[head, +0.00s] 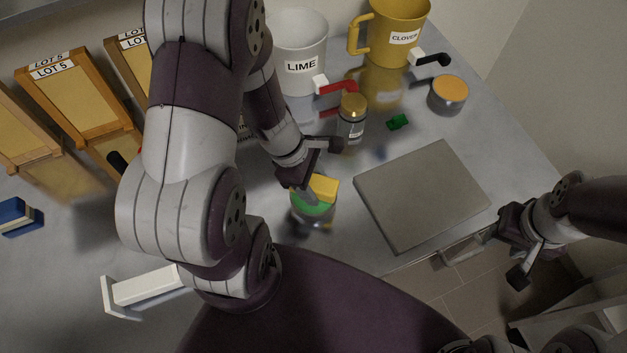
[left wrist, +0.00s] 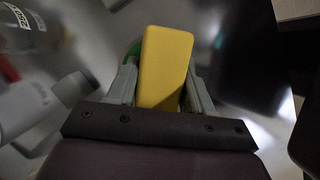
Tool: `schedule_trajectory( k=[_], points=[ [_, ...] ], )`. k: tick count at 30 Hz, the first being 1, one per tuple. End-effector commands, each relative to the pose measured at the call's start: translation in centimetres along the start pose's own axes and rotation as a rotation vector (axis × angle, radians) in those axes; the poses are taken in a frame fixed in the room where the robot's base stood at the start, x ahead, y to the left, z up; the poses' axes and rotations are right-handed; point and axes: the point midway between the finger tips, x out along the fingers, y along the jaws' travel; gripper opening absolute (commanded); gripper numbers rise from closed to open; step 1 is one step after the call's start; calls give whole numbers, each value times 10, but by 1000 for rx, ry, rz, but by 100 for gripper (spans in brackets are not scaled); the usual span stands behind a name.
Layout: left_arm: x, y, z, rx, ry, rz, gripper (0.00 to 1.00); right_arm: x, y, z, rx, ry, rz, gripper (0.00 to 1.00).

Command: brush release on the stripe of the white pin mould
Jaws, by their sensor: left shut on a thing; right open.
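My left gripper (head: 309,192) is shut on a yellow block (head: 325,188), which looks like the brush handle. The block also shows between the fingers in the left wrist view (left wrist: 166,65). It is over a small round pot with a green top (head: 312,212); I cannot tell whether its lower end touches the green. A white bar with an upright end plate (head: 148,287), probably the white pin mould, lies at the lower left, partly hidden by my left arm. I cannot make out a stripe on it. My right gripper (head: 508,250) is open and empty, right of the bench's front edge.
A grey square plate (head: 422,195) lies right of the pot. Behind stand a gold-capped jar (head: 351,122), a white LIME jug (head: 300,50), a yellow CLOVER jug (head: 392,35) and an orange-topped tin (head: 447,95). Wooden frames (head: 70,100) and a blue-white block (head: 18,215) are left.

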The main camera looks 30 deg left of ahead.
Motion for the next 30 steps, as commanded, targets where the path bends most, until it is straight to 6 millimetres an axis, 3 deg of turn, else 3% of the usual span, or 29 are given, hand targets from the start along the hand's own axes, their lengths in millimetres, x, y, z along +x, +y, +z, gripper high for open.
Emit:
schedule_trajectory(
  k=[3, 15, 30],
  points=[
    [-18, 0, 8, 0, 0, 1, 27, -19, 0, -2, 0, 0, 0, 43],
    [-59, 0, 24, 1, 0, 2, 27, -60, 0, -7, 0, 0, 0, 43],
    [-59, 1, 24, 1, 0, 2, 27, -60, 0, -7, 0, 0, 0, 43]
  ],
)
